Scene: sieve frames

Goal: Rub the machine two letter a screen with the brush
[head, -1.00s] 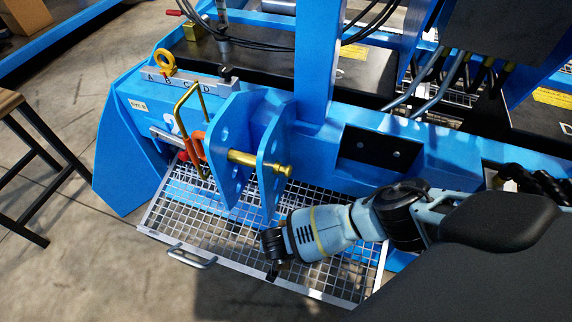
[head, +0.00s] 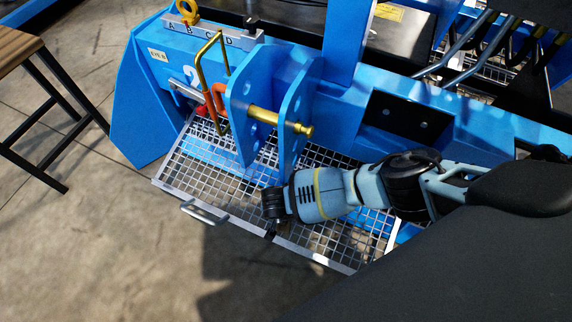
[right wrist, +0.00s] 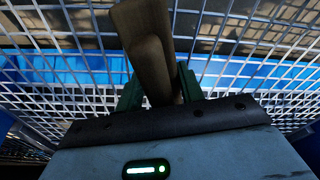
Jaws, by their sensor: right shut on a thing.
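The blue machine (head: 145,110) has a pale number 2 mark, partly covered, on its top left. A plate lettered A B C D (head: 212,32) sits at its back edge. Wire-mesh screens in grey frames lie below its front, a left one (head: 208,168) with a metal handle and a right one (head: 345,232) partly under my arm. I see no letter on the mesh. My right gripper (head: 272,212) is over the mesh near the join. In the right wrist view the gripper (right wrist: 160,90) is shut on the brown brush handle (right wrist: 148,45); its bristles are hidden. My left gripper is out of view.
Blue upright lugs with a brass pin (head: 275,118) stand just behind my right gripper. A bent yellow rod (head: 204,62) and a red-orange fitting are left of them. A wooden-topped stool (head: 15,48) stands at left. The concrete floor in front is clear.

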